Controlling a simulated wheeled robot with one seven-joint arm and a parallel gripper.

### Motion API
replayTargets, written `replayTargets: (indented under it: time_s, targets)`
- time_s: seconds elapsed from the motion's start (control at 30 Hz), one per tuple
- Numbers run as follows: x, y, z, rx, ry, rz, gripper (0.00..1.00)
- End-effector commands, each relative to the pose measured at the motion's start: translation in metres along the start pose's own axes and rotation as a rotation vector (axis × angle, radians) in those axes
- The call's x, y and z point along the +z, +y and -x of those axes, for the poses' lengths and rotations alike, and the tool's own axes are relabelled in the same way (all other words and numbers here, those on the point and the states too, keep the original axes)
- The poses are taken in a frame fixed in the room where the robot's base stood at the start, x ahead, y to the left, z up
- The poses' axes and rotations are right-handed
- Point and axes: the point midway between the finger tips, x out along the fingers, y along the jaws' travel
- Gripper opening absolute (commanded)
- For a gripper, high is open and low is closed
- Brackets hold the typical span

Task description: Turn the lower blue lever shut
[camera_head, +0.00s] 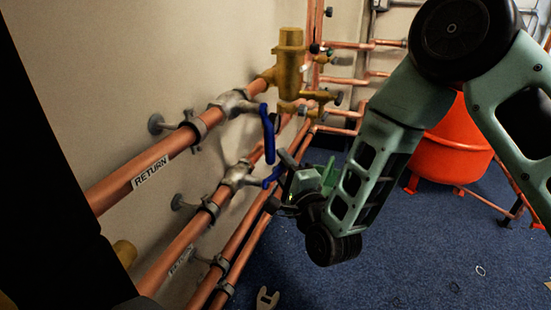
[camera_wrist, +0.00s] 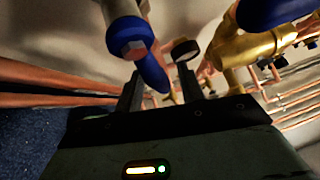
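The lower blue lever (camera_head: 271,178) sits on a grey valve (camera_head: 238,174) on the lower copper pipe and points right, away from the wall. In the wrist view a blue lever (camera_wrist: 154,72), seemingly this one, reaches between my finger tips. My gripper (camera_head: 281,181) is at the lever's outer end; it also shows in the wrist view (camera_wrist: 160,84). Its two dark fingers stand apart on either side of the lever's end, with a gap visible at least on the right. Whether a finger touches the lever I cannot tell.
An upper blue lever (camera_head: 268,134) hangs down from its valve (camera_head: 232,103), just above and left of my gripper. A brass fitting (camera_head: 291,65) stands behind it. A red vessel (camera_head: 452,145) is at right. A wrench (camera_head: 267,298) lies on the blue floor (camera_head: 400,260).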

Motion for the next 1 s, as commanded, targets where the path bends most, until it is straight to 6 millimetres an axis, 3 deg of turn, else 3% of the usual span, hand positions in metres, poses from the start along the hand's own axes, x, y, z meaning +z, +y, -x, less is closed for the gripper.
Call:
replayTargets:
  time_s: [0.3, 0.43, 0.47, 1.0]
  targets:
    - [-0.0002, -0.0005, 0.0007, 0.000, 0.000, 0.000, 0.39]
    - [-0.0002, -0.0005, 0.0007, 0.000, 0.000, 0.000, 0.03]
    - [-0.0002, -0.0005, 0.0006, 0.000, 0.000, 0.000, 0.00]
    - [-0.0019, 0.0036, 0.0014, 0.089, 0.029, -0.089, 0.00]
